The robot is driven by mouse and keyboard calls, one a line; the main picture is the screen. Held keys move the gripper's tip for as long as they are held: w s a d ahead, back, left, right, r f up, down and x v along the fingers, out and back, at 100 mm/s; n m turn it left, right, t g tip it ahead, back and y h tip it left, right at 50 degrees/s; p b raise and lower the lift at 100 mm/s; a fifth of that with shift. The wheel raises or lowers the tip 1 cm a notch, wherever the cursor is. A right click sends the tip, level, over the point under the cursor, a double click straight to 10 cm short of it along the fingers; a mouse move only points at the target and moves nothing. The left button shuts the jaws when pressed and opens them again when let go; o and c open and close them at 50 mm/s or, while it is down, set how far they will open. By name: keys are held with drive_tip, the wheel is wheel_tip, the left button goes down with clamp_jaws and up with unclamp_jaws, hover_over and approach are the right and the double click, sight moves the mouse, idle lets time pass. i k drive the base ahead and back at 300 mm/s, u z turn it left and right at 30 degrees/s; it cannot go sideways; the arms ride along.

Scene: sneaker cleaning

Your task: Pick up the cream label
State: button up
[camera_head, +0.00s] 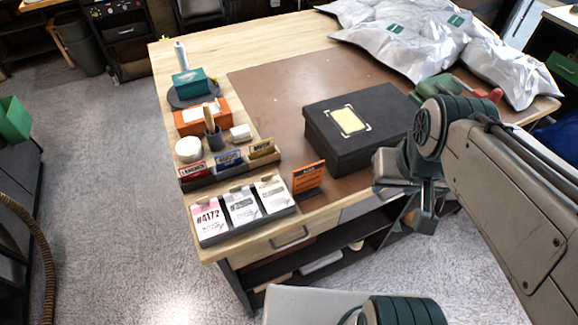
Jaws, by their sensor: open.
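A dark tray (248,225) at the table's front left holds three label stacks side by side. The left stack is pink (207,220) and reads #4172. The middle stack is light grey (243,207). The right stack is the palest, an off-white that looks like the cream label (273,194). My gripper (424,222) is to the right of the tray, by the table's front edge, pointing down and well apart from the labels. It is open and nothing shows in it.
A black box (338,155) with a pale yellow patch inside white corner marks stands on the brown mat (262,85). An orange sign (308,178) stands right of the tray. A holder with small cards (230,165) is behind it. Silver bags (400,45) lie at the back right.

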sight(273, 193)
drive_tip(key=z, duration=2.5)
drive_tip(key=k, duration=1.85)
drive_tip(key=u, duration=1.7)
drive_tip(key=i, duration=0.5)
drive_tip(key=z, duration=0.1)
